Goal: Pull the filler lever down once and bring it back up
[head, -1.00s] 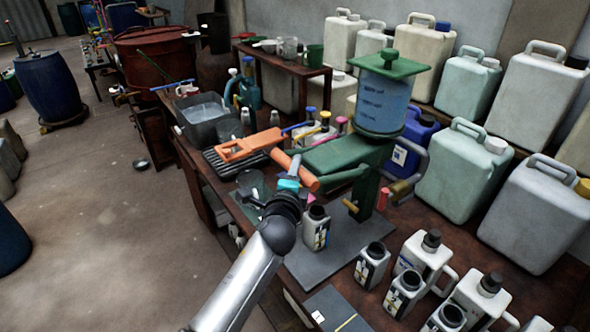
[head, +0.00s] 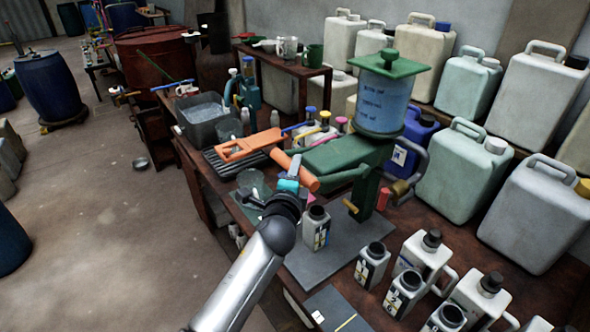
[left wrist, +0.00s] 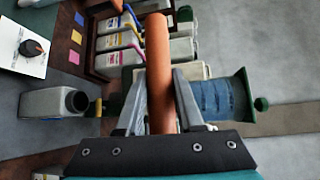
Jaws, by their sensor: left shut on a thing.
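The filler is a green machine (head: 325,156) with a clear blue tank (head: 382,103) under a green lid, standing on the bench. Its lever ends in an orange cylindrical handle (head: 300,174), near the machine's left end. My left gripper (head: 289,186) is shut on this handle. In the left wrist view, the orange handle (left wrist: 158,60) stands between the two grey fingers, and the tank (left wrist: 215,98) lies behind to the right. A white bottle with a dark mouth (head: 316,229) stands just below the handle. My right gripper is out of view.
Several small white bottles (head: 371,266) stand at the front right of the bench. A grey tub (head: 205,116) and an orange tool (head: 250,146) lie left of the filler. Large jerrycans (head: 465,165) line the wall. The floor at left is open.

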